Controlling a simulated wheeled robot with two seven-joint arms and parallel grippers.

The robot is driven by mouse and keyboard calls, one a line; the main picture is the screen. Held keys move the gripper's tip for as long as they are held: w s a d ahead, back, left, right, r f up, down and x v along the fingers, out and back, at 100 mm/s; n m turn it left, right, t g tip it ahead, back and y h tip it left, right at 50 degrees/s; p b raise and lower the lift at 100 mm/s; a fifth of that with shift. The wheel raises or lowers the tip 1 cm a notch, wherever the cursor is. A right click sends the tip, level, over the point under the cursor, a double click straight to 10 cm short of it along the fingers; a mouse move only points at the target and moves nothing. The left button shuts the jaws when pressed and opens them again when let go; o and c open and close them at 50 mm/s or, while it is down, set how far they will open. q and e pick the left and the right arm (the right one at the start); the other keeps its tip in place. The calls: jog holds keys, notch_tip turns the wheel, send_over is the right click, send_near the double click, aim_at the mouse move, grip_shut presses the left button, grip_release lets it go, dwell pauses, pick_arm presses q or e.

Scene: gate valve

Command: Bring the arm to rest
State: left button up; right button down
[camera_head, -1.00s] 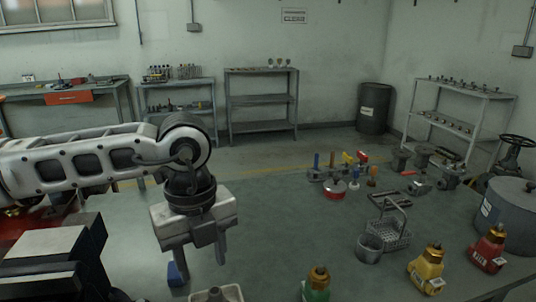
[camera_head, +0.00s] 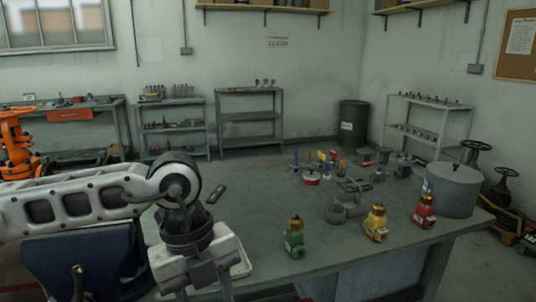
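My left arm comes in from the left edge, and its gripper (camera_head: 205,290) points down at the bottom of the picture, left of centre. Its two fingers stand apart with nothing visible between them; their tips are at or past the lower edge. The gripper is over the near left of the grey workbench (camera_head: 260,200), beside a blue vise (camera_head: 85,262). My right gripper is not in view.
An orange machine (camera_head: 15,145) is at far left. The bench's middle left is mostly clear.

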pick_arm(q)
jog(key=s+d+r+m+g+h, duration=0.1)
jog(key=s+d+r+g+h, duration=0.3)
jog(key=d+h, duration=0.45)
jog(key=s+d+r+m+g+h, duration=0.1)
jog(key=s+d+g+h, duration=0.1)
jog(key=s+d+h, duration=0.6)
jog(key=w+a+n+t+h, duration=0.2)
jog(key=w+n+t+h, duration=0.2)
jog(key=w+n+t, duration=0.8)
jog(key=w+a+f+n+t+y, duration=0.2)
jog(key=a+f+n+t+y, duration=0.5)
jog(key=f+n+t+y, duration=0.3)
jog(key=s+a+f+n+g+y, duration=0.1)
jog(key=s+a+f+n+y, duration=0.1)
jog(key=f, duration=0.5)
jog(key=s+a+f+n+g+y, duration=0.2)
jog(key=s+a+f+n+y, duration=0.1)
jog(key=s+a+f, duration=0.3)
jog(key=s+a+f+n+g+y, duration=0.1)
jog(key=s+a+f+y, duration=0.3)
jog(key=f, duration=0.5)
jog(key=shift+a+f+n+g, duration=0.4)
jog(key=shift+a+n, duration=0.3)
jog(key=shift+a, duration=0.15)
